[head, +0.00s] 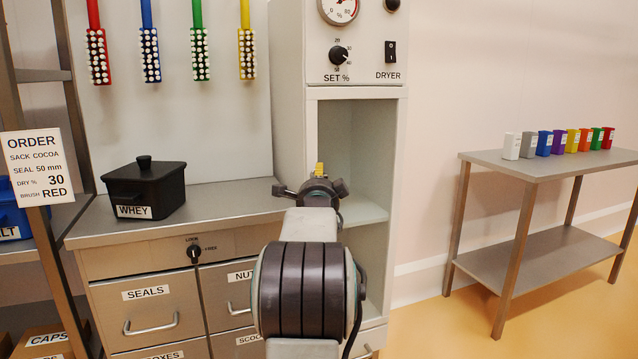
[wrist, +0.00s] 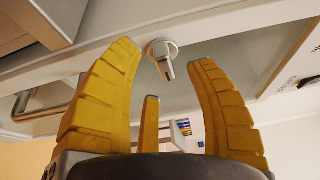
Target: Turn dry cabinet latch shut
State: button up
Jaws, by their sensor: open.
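The dry cabinet (head: 290,90) is a tall white unit in the head view, with a dial and switches above an open-looking bay (head: 350,150); I cannot tell whether a clear door covers it. The latch (wrist: 166,68) shows in the wrist view as a small pale round knob with a short lever, mounted on a white strip. My gripper (wrist: 166,52) is open, its yellow fingers spread on either side of the latch in the picture. No contact shows. In the head view my gripper (head: 319,176) is in front of the bay, mostly hidden by my arm, and the latch is hidden.
A counter with drawers (head: 150,315) and a black WHEY bin (head: 146,191) stand left of the cabinet. Several brushes (head: 198,52) hang above. A steel table (head: 540,165) with several coloured containers stands right, with open floor before it. The wrist view shows a bar handle (wrist: 45,108).

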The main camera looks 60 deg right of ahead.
jog(key=shift+x, duration=1.05)
jog(key=shift+c, duration=0.4)
jog(key=shift+a, duration=0.1)
grip_shut()
